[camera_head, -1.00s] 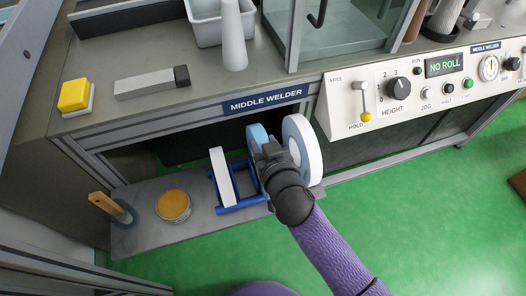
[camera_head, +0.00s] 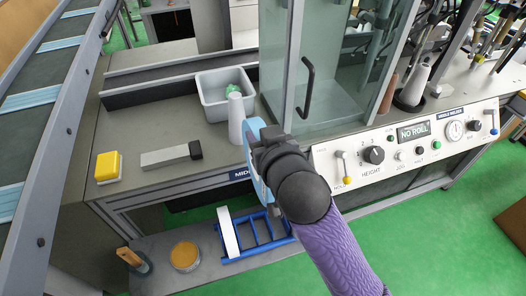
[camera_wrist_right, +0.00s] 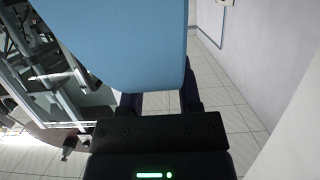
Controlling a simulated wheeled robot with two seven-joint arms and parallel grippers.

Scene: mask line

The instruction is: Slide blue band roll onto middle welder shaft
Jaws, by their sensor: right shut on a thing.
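My right gripper (camera_head: 264,148) is shut on the blue band roll (camera_head: 257,188), held on edge above the front of the bench. The roll fills the upper part of the right wrist view (camera_wrist_right: 125,45), between the fingers (camera_wrist_right: 160,102). A grey tapered upright post (camera_head: 236,120) stands on the bench just left of and behind the roll; I cannot tell for certain that it is the middle welder shaft. The middle welder label (camera_head: 242,174) is partly hidden by the roll and arm. My left gripper is not in view.
A grey bin (camera_head: 212,100) and glass cabinet (camera_head: 330,75) stand close to the post. A blue rack (camera_head: 262,236) with a white roll (camera_head: 228,232) sits on the low shelf. A control panel reads "NO ROLL" (camera_head: 413,132). A yellow button (camera_head: 108,166) is at left.

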